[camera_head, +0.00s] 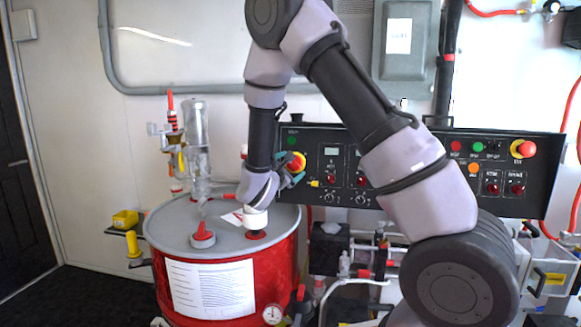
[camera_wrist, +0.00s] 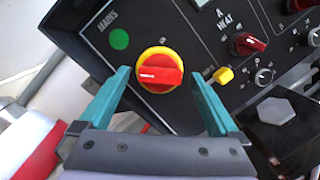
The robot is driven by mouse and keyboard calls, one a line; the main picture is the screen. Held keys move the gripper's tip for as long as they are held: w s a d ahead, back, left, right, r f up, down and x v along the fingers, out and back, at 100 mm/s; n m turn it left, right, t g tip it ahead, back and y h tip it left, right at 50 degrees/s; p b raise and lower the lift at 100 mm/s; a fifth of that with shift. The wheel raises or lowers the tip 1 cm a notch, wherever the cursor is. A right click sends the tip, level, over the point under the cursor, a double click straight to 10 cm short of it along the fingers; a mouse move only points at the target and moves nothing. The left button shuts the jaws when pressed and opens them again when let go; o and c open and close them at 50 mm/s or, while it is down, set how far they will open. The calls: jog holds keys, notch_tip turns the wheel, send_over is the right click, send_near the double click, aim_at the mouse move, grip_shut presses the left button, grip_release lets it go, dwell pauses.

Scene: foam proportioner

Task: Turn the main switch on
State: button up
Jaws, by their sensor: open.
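The main switch (camera_wrist: 158,72) is a red rotary handle on a yellow round base, under the label "MAINS" on the black control panel (camera_wrist: 105,60). Its handle lies roughly crosswise in the wrist view. It also shows at the panel's left end in the head view (camera_head: 296,162). My gripper (camera_wrist: 165,92) is open, with its teal fingers on either side of the switch and apart from it, as far as the wrist view shows. In the head view my gripper (camera_head: 291,179) is close to the panel face, partly hidden by my wrist.
A green indicator (camera_wrist: 119,39) and a small yellow part (camera_wrist: 224,75) flank the switch. Red knobs (camera_wrist: 248,44) lie to its right. A red drum (camera_head: 215,285) with a grey lid stands below my wrist. A red-on-yellow button (camera_head: 523,149) is at the panel's far right.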

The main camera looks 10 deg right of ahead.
jog(key=shift+c, duration=0.3)
jog(key=c, duration=1.3)
jog(key=shift+m, duration=0.4)
jog(key=m+g, duration=0.1)
jog(key=m, duration=0.3)
jog(key=shift+a, duration=0.1)
jog(key=m+g, duration=0.1)
jog(key=m, duration=0.3)
jog(key=shift+r+m, duration=0.15)
jog(key=shift+m, duration=0.25)
jog(key=shift+r+m+g+y, duration=0.1)
jog(key=shift+m+g+y, duration=0.35)
jog(key=shift+m, duration=1.55)
jog(key=shift+r+m+g+y, duration=0.1)
jog(key=shift+m+g+y, duration=0.35)
jog(key=shift+m, duration=1.55)
